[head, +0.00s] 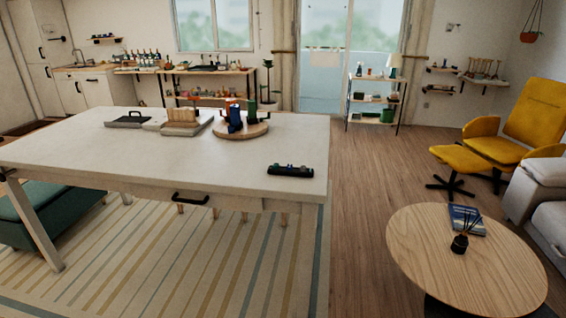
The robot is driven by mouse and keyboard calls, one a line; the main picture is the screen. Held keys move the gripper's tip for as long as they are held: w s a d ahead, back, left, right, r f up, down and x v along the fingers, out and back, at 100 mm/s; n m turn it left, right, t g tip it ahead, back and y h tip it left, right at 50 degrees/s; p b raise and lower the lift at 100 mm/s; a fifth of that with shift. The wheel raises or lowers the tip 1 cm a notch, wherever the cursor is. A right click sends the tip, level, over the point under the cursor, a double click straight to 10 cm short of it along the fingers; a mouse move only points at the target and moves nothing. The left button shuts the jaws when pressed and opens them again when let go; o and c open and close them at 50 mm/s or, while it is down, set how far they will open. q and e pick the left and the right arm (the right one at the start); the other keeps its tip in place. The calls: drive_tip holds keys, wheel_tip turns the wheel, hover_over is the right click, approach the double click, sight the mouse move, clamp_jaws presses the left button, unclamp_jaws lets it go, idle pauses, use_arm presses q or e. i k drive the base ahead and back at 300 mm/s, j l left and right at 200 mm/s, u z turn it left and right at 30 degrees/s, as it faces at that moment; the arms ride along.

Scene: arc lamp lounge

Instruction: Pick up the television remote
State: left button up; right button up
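I cannot make out a television remote for certain in the head view. A dark, long, low object (290,171) lies near the right front corner of the white table (235,170). It has small raised parts on top, and I cannot tell whether it is the remote. Neither of my grippers shows in this view.
A round wooden coffee table (420,250) at the lower right holds a blue book (466,219) and a dark reed diffuser (460,243). A yellow chair (530,110) and footstool (459,159) stand behind it. Wooden floor (362,190) lies open between the tables.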

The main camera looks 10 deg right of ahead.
sight(309, 173)
drive_tip(key=i+l+u, duration=0.1)
drive_tip(key=i+l, duration=0.2)
drive_tip(key=i, duration=0.15)
drive_tip(key=i+l+u, duration=0.15)
drive_tip(key=i+l, duration=0.2)
drive_tip(key=i, duration=0.1)
